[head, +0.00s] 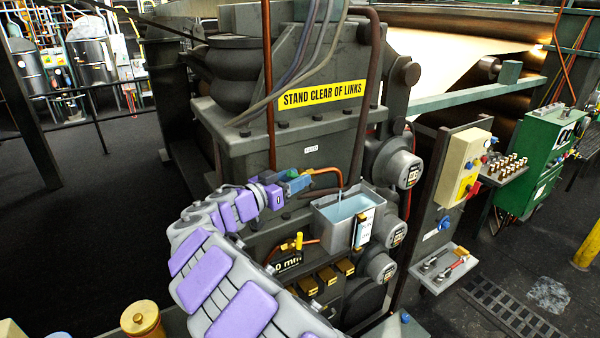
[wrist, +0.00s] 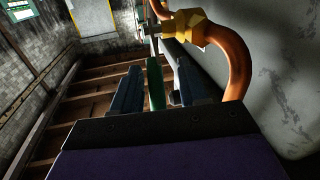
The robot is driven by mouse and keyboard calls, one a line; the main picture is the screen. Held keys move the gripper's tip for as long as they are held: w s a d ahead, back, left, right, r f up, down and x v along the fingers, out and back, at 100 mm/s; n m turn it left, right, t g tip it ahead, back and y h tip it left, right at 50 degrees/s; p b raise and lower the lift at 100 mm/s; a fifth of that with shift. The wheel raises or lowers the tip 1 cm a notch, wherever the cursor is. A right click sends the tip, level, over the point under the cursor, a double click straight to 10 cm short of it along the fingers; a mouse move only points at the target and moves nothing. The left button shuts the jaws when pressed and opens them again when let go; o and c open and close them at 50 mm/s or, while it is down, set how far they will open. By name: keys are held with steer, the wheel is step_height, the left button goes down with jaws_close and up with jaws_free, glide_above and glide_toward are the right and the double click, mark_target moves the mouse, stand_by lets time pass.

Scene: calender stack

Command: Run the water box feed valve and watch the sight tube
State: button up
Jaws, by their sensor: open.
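The grey water box (head: 320,212) stands open-topped at the middle, with pale blue water (head: 345,206) inside. A copper feed pipe (head: 326,170) bends down over it, and a thin pale streak shows below its end. An upright sight tube (head: 363,229) appears on the box's front. My gripper (head: 299,183) is at the pipe's left end. In the wrist view, its open fingers (wrist: 158,75) stand either side of a green valve lever (wrist: 156,90), with gaps visible. The brass valve body (wrist: 187,30) and copper pipe (wrist: 236,60) are beyond and right.
The dark machine housing (head: 290,140) with a yellow warning sign (head: 321,94) rises behind. Dark floor (head: 95,220) is free at left.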

steer(key=shift+x, duration=1.2)
steer(key=shift+s+d+r, duration=0.1)
steer(key=shift+s, duration=0.05)
steer(key=shift+c, duration=0.3)
jaws_close()
